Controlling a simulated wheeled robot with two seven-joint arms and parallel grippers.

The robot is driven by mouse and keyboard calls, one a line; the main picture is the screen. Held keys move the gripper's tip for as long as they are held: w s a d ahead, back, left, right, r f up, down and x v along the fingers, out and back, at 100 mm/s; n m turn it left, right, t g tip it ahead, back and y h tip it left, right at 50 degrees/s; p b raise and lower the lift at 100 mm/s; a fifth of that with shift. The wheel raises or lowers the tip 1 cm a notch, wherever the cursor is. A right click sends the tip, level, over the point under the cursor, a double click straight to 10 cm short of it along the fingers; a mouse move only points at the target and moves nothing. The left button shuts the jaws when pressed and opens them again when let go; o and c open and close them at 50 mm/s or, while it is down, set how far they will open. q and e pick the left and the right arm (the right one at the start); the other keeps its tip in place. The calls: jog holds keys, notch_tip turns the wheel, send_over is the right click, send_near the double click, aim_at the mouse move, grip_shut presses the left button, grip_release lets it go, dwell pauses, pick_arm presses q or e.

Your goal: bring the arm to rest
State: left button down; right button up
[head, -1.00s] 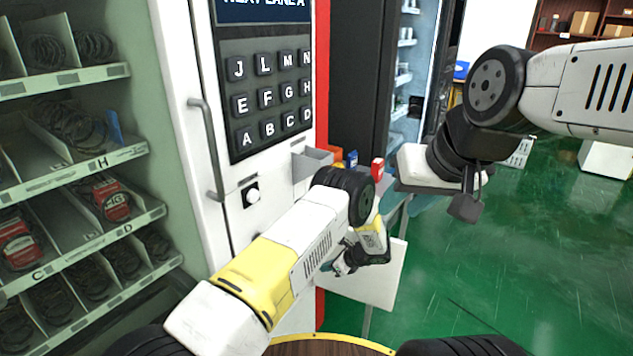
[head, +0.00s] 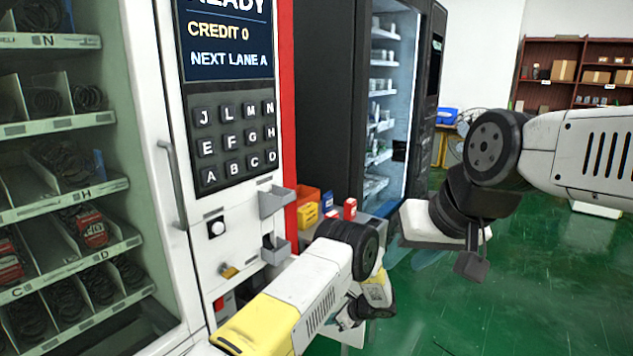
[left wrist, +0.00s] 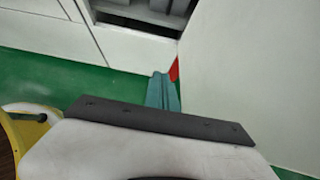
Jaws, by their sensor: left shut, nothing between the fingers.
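My left arm comes in at the bottom of the head view in front of the vending machine, bent at a dark joint. Its gripper (head: 345,320) is low beside the machine, partly hidden by my own arm. In the left wrist view the teal fingers (left wrist: 163,92) are together with nothing between them, pointing toward the green floor. My right arm comes in from the right, over the floor.
The vending machine (head: 225,237) has a keypad (head: 235,145), a screen reading "CREDIT 0, NEXT LANE A", a handle (head: 175,185) and grey trays (head: 272,200). A dark glass-door cabinet (head: 420,90) is behind. Green floor (head: 560,270) is open at right.

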pick_arm(q)
jog(key=s+a+r+n+g+h, duration=0.15)
jog(key=a+r+n, duration=0.25)
jog(key=r, duration=0.7)
jog(key=s+a+r+n+h, duration=0.15)
jog(key=a+r+n, duration=0.25)
jog(key=r, duration=0.7)
jog(key=s+a+r+n+g+h, duration=0.1)
jog(key=s+a+r+n, duration=0.25)
jog(key=r, duration=0.75)
jog(key=s+a+r+n+h, duration=0.1)
jog(key=s+a+r+n, duration=0.2)
jog(key=s+r, duration=0.3)
jog(key=s+a+r+n+h, duration=0.2)
jog(key=s+a+r+n, duration=0.2)
jog(key=s+r, duration=0.2)
jog(key=s+r+n+t+h, duration=0.2)
jog(key=s+n, duration=0.4)
jog(key=s, duration=1)
notch_tip(320, 180, up, 2)
jog(key=shift+r+t+h, duration=0.1)
jog(key=shift+t+h, duration=0.2)
jog(key=shift+t, duration=0.45)
